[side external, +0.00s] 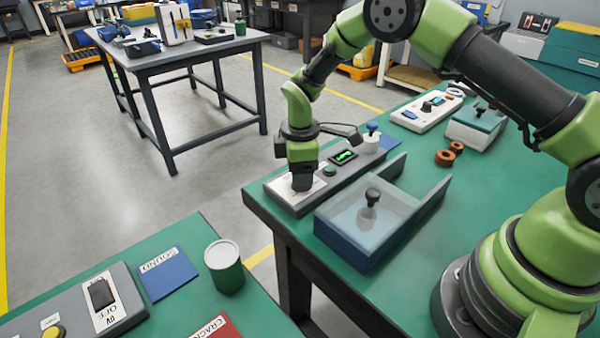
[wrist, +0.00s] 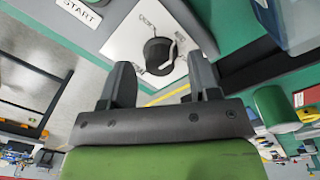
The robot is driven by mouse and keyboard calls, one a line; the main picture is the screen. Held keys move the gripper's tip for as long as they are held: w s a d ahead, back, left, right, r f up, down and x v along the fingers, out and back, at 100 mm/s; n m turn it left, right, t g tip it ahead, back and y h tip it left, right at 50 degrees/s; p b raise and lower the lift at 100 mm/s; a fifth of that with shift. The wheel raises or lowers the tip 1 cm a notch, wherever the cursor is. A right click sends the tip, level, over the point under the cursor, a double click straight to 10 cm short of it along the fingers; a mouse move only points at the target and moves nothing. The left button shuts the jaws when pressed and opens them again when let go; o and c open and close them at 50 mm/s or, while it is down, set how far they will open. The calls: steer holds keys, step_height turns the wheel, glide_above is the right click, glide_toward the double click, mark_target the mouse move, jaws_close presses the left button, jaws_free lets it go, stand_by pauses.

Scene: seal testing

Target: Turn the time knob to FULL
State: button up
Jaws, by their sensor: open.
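The time knob (wrist: 158,57) is black and round and stands on a white plate (wrist: 135,40) with small printed labels, too small to read surely. A white pointer mark shows beside the knob. In the side view, my gripper hides the knob above the white end plate of the grey control panel (side external: 345,177). My gripper (side external: 302,186) points down over that plate. In the wrist view, the fingers of my gripper (wrist: 161,72) are open, one on each side of the knob, with gaps. I cannot tell whether the fingertips reach down to its height.
A green button (side external: 329,171) and lit display (side external: 344,156) sit along the panel. A blue water tank (side external: 345,237) with a black-handled weight (side external: 368,205) stands close in front. A white-and-blue bottle (side external: 372,138) stands at the panel's far end. Brown rings (side external: 446,158) lie farther right.

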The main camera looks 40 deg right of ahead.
steer(key=shift+f, duration=0.35)
steer(key=c, duration=0.9)
steer(key=m, duration=1.1)
steer(key=shift+m, duration=0.4)
